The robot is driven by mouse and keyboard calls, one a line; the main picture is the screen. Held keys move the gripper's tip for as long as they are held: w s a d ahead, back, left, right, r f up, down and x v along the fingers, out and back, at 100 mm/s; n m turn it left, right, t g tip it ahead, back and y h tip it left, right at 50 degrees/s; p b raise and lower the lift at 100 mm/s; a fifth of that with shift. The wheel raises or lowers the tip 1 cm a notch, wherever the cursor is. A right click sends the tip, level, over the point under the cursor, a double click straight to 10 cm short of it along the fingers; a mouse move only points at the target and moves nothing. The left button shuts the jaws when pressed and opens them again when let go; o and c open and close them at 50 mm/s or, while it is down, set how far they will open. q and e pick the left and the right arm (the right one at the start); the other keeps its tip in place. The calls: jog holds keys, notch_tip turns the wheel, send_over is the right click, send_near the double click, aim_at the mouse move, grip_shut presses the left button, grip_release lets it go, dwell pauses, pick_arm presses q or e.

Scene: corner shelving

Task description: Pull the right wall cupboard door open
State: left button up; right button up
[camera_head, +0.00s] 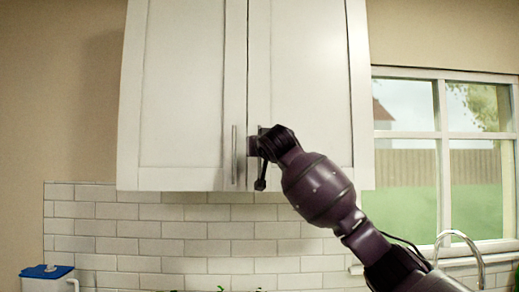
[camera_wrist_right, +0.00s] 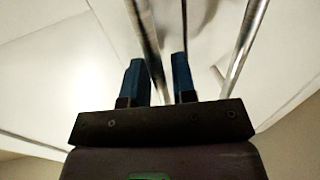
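The right cupboard door (camera_head: 300,75) is a white panel, closed flush beside the left door (camera_head: 183,85). Its upright metal bar handle (camera_head: 260,129) sits low by the middle seam, mostly hidden behind my right gripper (camera_head: 258,147). In the right wrist view, my right gripper (camera_wrist_right: 158,80) has its two blue fingers apart. One metal bar (camera_wrist_right: 147,40) runs between them, close to the left finger, with a gap visible to the other finger. The left door's handle (camera_head: 235,155) stands just left of the gripper. My left gripper is not in view.
A window (camera_head: 445,150) is right of the cupboard. White tiles (camera_head: 160,230) cover the wall below. A curved tap (camera_head: 465,240) rises at lower right, and a blue-lidded container (camera_head: 47,272) stands at lower left. A second bar (camera_wrist_right: 245,45) shows in the wrist view.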

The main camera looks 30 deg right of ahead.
grip_shut()
jog(key=shift+s, duration=0.1)
